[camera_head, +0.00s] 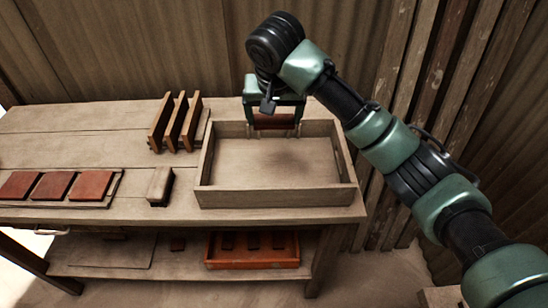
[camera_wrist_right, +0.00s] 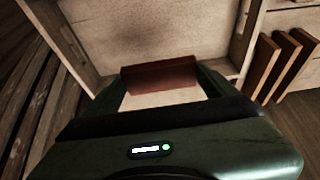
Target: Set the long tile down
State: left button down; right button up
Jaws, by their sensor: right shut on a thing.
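My right gripper (camera_head: 274,129) hangs over the back part of a wooden open box (camera_head: 275,197) on the bench. It is shut on a reddish-brown long tile (camera_head: 274,121), which lies crosswise between the two fingers. In the right wrist view the long tile (camera_wrist_right: 160,75) shows between the fingertips, with the box floor (camera_wrist_right: 135,35) beyond it. I cannot tell whether the tile touches the box floor or hangs just above it. The box is otherwise empty. My left gripper is not in view.
A rack with three upright brown slabs (camera_head: 183,122) stands left of the box. A block-shaped brush (camera_head: 160,186) sits near the box's left wall. Three red tiles (camera_head: 54,185) lie on a board farther left. An orange tray (camera_head: 252,258) is on the lower shelf.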

send_over(274, 166)
jog(key=s, duration=0.2)
notch_tip(274, 166, down, 7)
jog(key=x, duration=0.3)
jog(key=shift+s+f+p, duration=0.25)
jog(key=shift+f+p, duration=0.15)
jog(key=shift+f, duration=0.45)
notch_tip(274, 166, down, 4)
jog(key=shift+r, duration=0.25)
jog(key=shift+f, duration=0.2)
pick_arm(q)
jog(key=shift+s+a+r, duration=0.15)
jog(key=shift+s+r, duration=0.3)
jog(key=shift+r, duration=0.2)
pick_arm(e)
jog(key=o, duration=1.3)
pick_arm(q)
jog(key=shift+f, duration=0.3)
pick_arm(e)
jog(key=v, duration=1.2)
jog(key=shift+s, duration=0.1)
